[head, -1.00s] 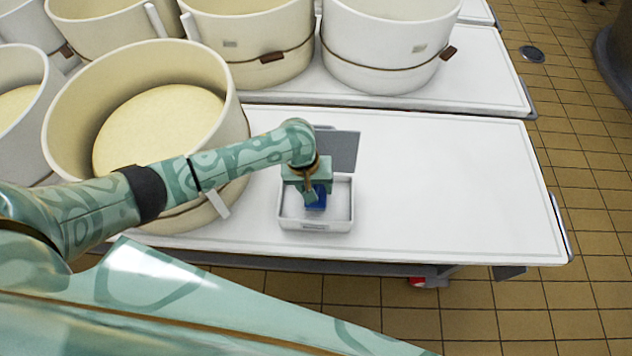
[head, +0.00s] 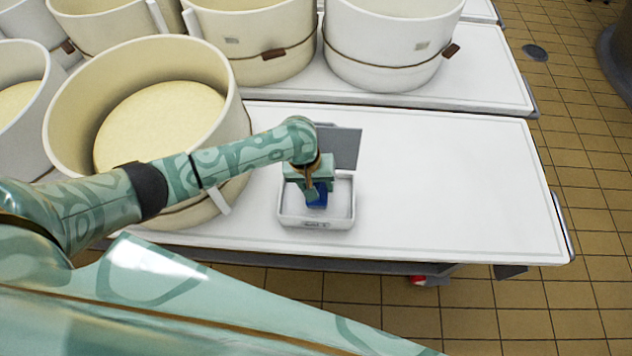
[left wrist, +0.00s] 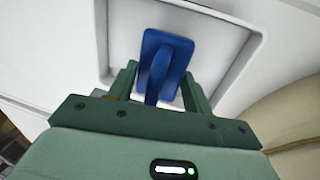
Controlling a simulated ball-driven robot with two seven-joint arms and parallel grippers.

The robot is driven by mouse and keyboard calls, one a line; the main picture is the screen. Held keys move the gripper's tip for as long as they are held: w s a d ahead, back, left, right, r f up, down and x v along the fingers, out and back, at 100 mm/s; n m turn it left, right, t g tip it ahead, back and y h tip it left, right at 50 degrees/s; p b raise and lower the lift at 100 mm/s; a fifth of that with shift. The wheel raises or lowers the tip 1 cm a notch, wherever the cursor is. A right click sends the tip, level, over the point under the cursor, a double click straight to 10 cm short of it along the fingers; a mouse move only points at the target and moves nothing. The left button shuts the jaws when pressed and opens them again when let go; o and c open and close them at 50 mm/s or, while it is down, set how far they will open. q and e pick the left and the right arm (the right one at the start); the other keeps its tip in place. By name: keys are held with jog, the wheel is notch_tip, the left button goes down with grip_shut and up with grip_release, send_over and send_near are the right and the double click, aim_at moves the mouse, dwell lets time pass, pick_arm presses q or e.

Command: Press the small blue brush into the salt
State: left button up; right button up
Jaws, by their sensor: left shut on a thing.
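The small blue brush (head: 317,198) is in my left gripper (head: 312,188), over the white tray (head: 317,224) on the table. In the left wrist view the blue brush (left wrist: 165,56) shows its flat blue back and handle, with the handle between the fingers of my left gripper (left wrist: 157,82). The pale floor of the tray, where salt would lie, shows around the brush; loose salt cannot be made out. Whether the brush's underside touches the tray's floor is hidden. My right gripper is not in view.
A grey flat panel (head: 339,147) lies behind the tray. A large cream vat (head: 75,110) with pale contents stands left, under my left arm. More vats (head: 385,50) stand on the table behind. The white table (head: 450,180) is clear to the right.

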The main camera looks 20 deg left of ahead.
pick_arm(q)
jog(key=shift+f, duration=0.35)
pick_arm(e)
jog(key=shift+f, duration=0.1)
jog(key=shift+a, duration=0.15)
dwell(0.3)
pick_arm(q)
jog(key=shift+s+f+p, duration=0.1)
jog(key=shift+f+p, duration=0.05)
jog(key=shift+p, duration=0.15)
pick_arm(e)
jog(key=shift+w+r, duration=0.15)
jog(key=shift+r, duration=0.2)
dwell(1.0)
